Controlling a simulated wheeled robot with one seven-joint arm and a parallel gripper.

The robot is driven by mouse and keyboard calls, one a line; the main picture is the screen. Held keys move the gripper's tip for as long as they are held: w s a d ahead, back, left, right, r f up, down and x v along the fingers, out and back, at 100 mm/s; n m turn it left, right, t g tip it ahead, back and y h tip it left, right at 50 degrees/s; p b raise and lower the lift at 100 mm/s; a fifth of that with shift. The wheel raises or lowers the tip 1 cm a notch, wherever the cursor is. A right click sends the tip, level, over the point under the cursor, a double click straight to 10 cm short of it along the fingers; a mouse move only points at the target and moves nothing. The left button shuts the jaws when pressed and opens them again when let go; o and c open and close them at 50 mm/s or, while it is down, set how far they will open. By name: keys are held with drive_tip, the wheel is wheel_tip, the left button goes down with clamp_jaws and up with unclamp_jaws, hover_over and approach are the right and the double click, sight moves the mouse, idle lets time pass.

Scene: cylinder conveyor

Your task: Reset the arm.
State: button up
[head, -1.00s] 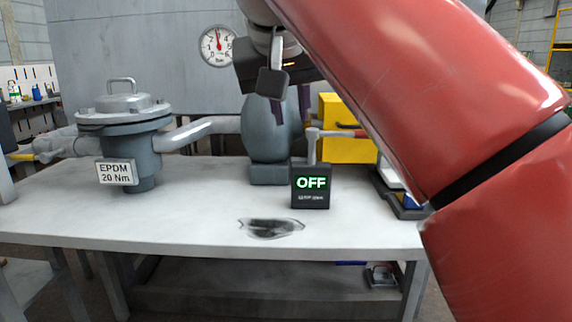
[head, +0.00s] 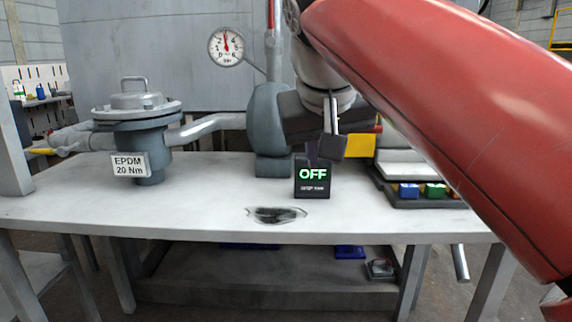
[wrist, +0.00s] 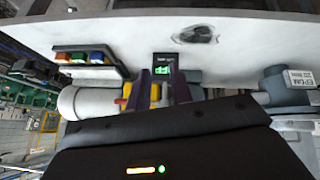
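My red arm (head: 440,120) crosses the right side of the head view and bends down at a pale wrist. My gripper (wrist: 161,85) shows two dark purple fingers in the wrist view. They stand apart with nothing held between them, so it is open. In the head view the gripper's dark body hangs over the back of the bench, and its fingers are mostly hidden. They point towards the area just behind a small black display reading OFF (head: 313,176), which also shows in the wrist view (wrist: 162,70). I cannot tell whether they touch anything.
The grey bench (head: 200,215) holds a valve body labelled EPDM 20 Nm (head: 150,140) at left and a dark stain (head: 276,214) near the front. A dark tray (head: 440,201) with coloured blocks sits at right. A gauge (head: 226,46) hangs behind.

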drive_tip(key=s+d+f, duration=0.3)
drive_tip(key=s+f, duration=0.1)
drive_tip(key=f, duration=0.5)
drive_tip(key=s+d+f+m+g, duration=0.1)
drive_tip(key=s+d+f, duration=0.2)
drive_tip(key=f, duration=0.7)
drive_tip(key=s+d+f+y, duration=0.1)
drive_tip(key=s+d+f, duration=0.3)
drive_tip(key=f, duration=0.6)
drive_tip(key=shift+s+f+m, duration=0.15)
drive_tip(key=shift+s+m, duration=0.25)
drive_tip(key=shift+s, duration=0.85)
